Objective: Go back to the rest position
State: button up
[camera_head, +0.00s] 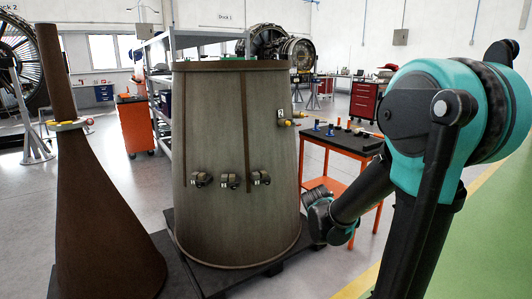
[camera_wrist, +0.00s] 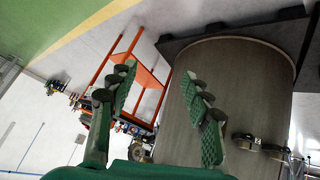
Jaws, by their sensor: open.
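My gripper shows in the wrist view (camera_wrist: 160,115), with its two green padded fingers spread wide apart and nothing between them. In the head view my teal and black arm fills the right side and bends down toward the floor. Its wrist end lies just right of the lower edge of a large grey-brown engine cone (camera_head: 235,150). In the wrist view that cone (camera_wrist: 240,75) is behind and to the right of the right finger. I cannot tell whether they touch. The fingertips are hidden in the head view.
The cone stands on a dark pallet (camera_head: 215,275) and carries several small brackets (camera_head: 231,181). A brown tapered cone (camera_head: 100,220) stands at left. An orange cart with a dark top (camera_head: 345,145) holds small tools behind my arm. Green floor (camera_head: 480,240) lies open at right.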

jog(key=s+f+g+y, duration=0.1)
jog(key=s+f, duration=0.1)
jog(key=s, duration=0.8)
jog(key=s+a+f+n+g+y, duration=0.1)
jog(key=s+f+y, duration=0.1)
jog(key=s, duration=0.8)
jog(key=shift+a+f+g, duration=0.3)
jog(key=shift+f+g, duration=0.1)
jog(key=shift+f, duration=0.25)
